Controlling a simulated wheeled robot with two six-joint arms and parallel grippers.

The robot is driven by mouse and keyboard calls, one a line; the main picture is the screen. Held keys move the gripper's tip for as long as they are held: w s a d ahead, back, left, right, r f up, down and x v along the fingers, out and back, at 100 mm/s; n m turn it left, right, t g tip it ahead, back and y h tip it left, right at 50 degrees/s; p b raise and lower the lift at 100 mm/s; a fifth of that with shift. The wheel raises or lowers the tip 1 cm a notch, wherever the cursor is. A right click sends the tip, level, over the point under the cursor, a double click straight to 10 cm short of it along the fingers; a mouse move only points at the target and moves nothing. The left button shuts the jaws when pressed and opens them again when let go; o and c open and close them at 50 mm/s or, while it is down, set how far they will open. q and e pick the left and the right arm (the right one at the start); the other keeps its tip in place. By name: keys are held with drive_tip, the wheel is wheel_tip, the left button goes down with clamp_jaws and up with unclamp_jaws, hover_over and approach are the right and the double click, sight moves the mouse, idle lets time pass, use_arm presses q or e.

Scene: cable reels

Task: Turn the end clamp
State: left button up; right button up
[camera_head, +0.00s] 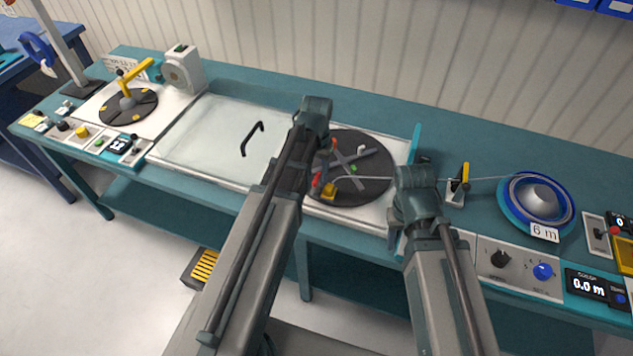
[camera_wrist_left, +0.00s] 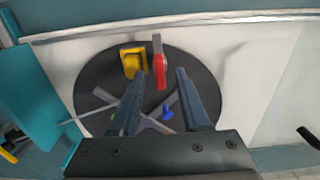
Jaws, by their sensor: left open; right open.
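The end clamp appears to be the yellow block with a red lever (camera_head: 329,191) on the near-left part of the dark round turntable (camera_head: 375,188). The left wrist view shows the yellow block (camera_wrist_left: 133,62) and the red lever (camera_wrist_left: 160,72) standing beside it. My left gripper (camera_head: 313,155) is above the turntable, mostly hidden by its own arm in the head view. Its open fingers (camera_wrist_left: 161,80) appear on either side of the red lever; contact cannot be told. My right gripper (camera_head: 402,212) is open at the turntable's right side, its fingertips largely hidden.
Grey cross arms (camera_head: 350,155) lie on the turntable. A teal upright plate (camera_head: 414,145) stands at its right edge. A cable runs right past a yellow-handled device (camera_head: 462,180) to a blue reel (camera_head: 537,198). A clear-topped panel with a black handle (camera_head: 251,139) lies to the left.

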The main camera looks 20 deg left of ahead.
use_arm(q)
drive_tip(key=shift+f, duration=0.5)
use_arm(e)
drive_tip(key=shift+f, duration=0.5)
use_arm(q)
drive_tip(key=shift+c, duration=0.3)
clamp_jaws()
